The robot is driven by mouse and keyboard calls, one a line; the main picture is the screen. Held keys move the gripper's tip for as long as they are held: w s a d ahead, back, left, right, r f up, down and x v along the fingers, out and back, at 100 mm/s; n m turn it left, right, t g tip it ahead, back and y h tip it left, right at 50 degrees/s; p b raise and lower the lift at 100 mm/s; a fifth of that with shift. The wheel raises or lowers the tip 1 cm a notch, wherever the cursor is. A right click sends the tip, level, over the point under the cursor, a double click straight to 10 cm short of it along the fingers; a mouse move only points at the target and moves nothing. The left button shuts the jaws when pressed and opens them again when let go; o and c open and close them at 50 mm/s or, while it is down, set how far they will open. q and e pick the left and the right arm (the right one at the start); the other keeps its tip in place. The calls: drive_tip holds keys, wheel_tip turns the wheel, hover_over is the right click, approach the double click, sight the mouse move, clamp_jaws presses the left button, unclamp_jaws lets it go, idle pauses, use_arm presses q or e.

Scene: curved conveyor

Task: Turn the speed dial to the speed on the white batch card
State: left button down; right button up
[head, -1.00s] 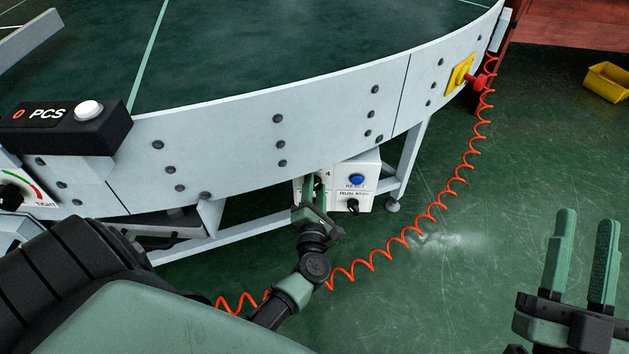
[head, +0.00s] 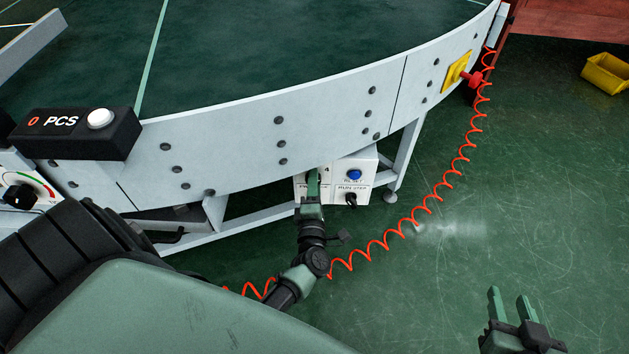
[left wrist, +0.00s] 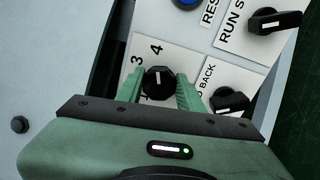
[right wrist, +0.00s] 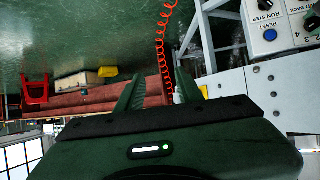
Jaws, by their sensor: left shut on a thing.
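The speed dial (left wrist: 158,82) is a black knob on a white plate, with the numbers 3 and 4 visible beside it in the left wrist view. My left gripper (left wrist: 160,88) has one finger on each side of the knob and is shut on it. In the head view the left gripper (head: 312,178) is at the front of the white control box (head: 366,166) under the conveyor. My right gripper (head: 509,294) is open and empty over the floor. I see no white batch card.
A blue reset button (head: 354,174) and a black run/step knob (head: 351,199) are right of the dial. The conveyor's side wall (head: 230,145) overhangs the box. A coiled red cable (head: 430,205) hangs nearby. A yellow bin (head: 606,74) stands on the open floor.

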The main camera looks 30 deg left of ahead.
use_arm(q)
drive_tip(key=shift+f, duration=0.15)
drive_tip(key=c, duration=0.9)
unclamp_jaws()
drive_tip(key=shift+s, duration=0.1)
drive_tip(key=p+v, duration=0.1)
drive_tip(key=v, duration=0.6)
drive_tip(key=shift+s+d, duration=0.25)
drive_tip(key=shift+d, duration=0.05)
use_arm(e)
drive_tip(key=s+d+f+g, duration=0.1)
drive_tip(key=s+f+g, duration=0.2)
drive_tip(key=s+f, duration=0.1)
drive_tip(key=shift+s+d+h, duration=0.15)
drive_tip(key=shift+d+h, duration=0.2)
drive_tip(key=shift+h, duration=0.05)
